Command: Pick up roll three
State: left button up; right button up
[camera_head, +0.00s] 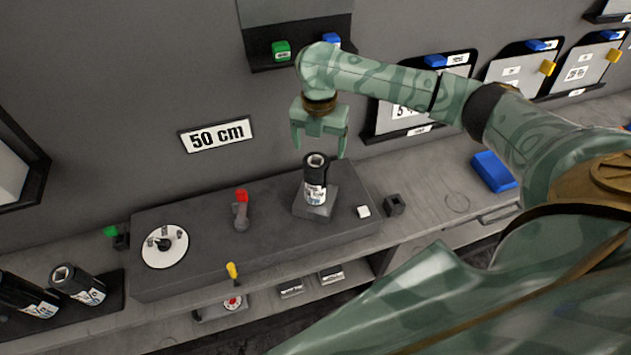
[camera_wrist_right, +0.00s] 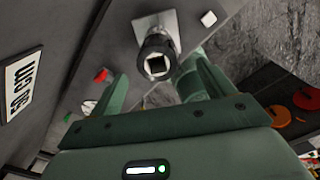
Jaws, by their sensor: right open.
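A black roll (camera_head: 315,180) with a white label stands upright on a square grey base on the dark machine block in the head view. My right gripper (camera_head: 320,143) is open above it, fingers pointing down, with the roll's top just below the fingertips. In the right wrist view the roll's end with its square hole (camera_wrist_right: 157,63) shows between and beyond the open fingers. Two more black rolls, one upright-leaning (camera_head: 78,284) and one at the picture's edge (camera_head: 26,295), are on a dark tray at the lower left. I cannot read any roll's number. My left gripper is not in view.
The machine block (camera_head: 270,240) carries a round white dial (camera_head: 165,246), a red-topped lever (camera_head: 241,208), a yellow-tipped lever (camera_head: 232,271) and a white button (camera_head: 363,212). A "50 cm" sign (camera_head: 217,135) hangs behind. A blue bin (camera_head: 493,171) stands right on the bench.

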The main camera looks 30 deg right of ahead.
aim_at(319, 155)
notch_tip(319, 155, down, 4)
jog(key=shift+r+b, duration=0.1)
jog(key=shift+b, duration=0.2)
jog(key=f, duration=0.3)
jog(key=f+b, duration=0.1)
jog(key=f, duration=0.1)
jog(key=shift+a+f, duration=0.25)
jog(key=shift+a, duration=0.05)
jog(key=shift+c, duration=0.3)
jog(key=shift+r, duration=0.1)
jog(key=c, duration=1.2)
jog(key=shift+w+r, duration=0.1)
